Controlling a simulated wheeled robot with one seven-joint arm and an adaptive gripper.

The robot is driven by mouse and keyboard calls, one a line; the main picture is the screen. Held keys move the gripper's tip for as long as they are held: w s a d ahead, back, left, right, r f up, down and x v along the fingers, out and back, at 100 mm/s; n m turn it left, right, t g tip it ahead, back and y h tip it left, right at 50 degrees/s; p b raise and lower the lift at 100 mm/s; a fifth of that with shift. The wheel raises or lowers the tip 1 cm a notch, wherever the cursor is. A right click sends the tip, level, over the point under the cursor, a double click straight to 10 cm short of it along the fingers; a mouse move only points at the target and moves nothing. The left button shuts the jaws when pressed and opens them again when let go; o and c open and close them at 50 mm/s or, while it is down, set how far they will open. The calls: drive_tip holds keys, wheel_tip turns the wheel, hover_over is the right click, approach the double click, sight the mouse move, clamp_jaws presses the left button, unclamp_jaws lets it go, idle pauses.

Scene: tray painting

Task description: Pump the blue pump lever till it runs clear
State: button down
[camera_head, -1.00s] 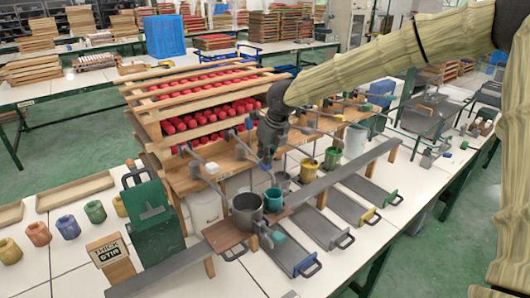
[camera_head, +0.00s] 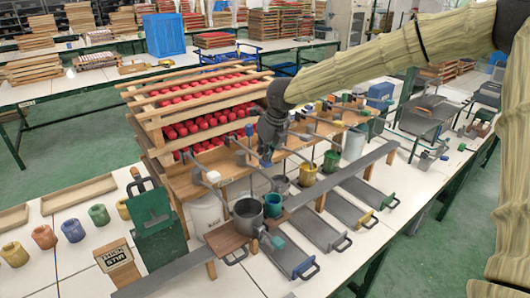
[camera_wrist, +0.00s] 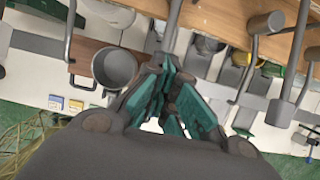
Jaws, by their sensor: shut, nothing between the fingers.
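Pump levers on thin grey rods stand along the wooden bench. A lever with a small blue knob (camera_head: 249,130) rises just left of my gripper in the head view; I cannot tell for certain that it is the task's lever. My gripper (camera_head: 266,158) points down among the rods, above and behind the grey pot (camera_head: 248,212). In the wrist view my gripper (camera_wrist: 173,72) has its teal-padded fingers close together, with nothing seen between them. The grey pot (camera_wrist: 115,68) is left of them there. Whether a finger touches a rod is hidden.
Stacked racks of red pieces (camera_head: 190,128) stand behind. Grey trays (camera_head: 320,225) lie in front. A grey rail (camera_head: 345,174) crosses the bench front.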

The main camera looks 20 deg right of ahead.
drive_tip(key=shift+r+p, duration=1.75)
drive_tip(key=shift+r, duration=0.5)
